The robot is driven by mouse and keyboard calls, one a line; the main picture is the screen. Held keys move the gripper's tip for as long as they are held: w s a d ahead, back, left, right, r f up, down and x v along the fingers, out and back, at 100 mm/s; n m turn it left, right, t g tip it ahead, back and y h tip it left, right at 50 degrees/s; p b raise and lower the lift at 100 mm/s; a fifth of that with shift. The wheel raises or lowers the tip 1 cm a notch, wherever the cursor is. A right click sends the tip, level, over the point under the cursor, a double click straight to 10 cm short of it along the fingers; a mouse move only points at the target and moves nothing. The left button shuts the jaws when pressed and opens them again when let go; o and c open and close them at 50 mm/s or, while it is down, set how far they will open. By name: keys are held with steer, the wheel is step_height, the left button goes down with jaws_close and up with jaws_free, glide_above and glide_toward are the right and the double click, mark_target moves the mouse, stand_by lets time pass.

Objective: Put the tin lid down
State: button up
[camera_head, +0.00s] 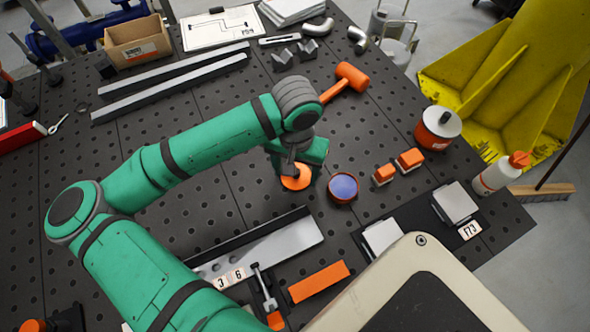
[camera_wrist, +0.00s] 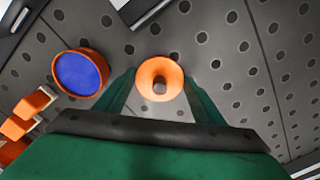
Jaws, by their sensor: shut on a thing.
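The tin lid (camera_wrist: 147,72) is a small orange disc with a dark knob at its centre. In the wrist view it lies between the tips of my gripper (camera_wrist: 160,88). In the head view the orange lid (camera_head: 297,183) shows under my gripper (camera_head: 292,165), which is shut on it. I cannot tell whether its underside touches the table. An open round orange tin (camera_head: 343,196) with a blue inside stands just right of the lid, apart from it. The tin also shows at the left in the wrist view (camera_wrist: 101,83).
The dark perforated table (camera_head: 240,185) is bare left of the lid. Orange blocks (camera_head: 410,159) and an orange can (camera_head: 432,140) stand to the right. An orange mallet (camera_head: 350,76) lies behind. A grey angle bar (camera_head: 285,243) lies in front.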

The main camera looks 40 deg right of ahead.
mark_target(297, 172)
steer(key=shift+s+f, duration=0.1)
steer(key=shift+s, duration=0.05)
steer(key=o, duration=1.1)
steer(key=shift+c, duration=0.2)
step_height(297, 172, up, 12)
stand_by(0.4)
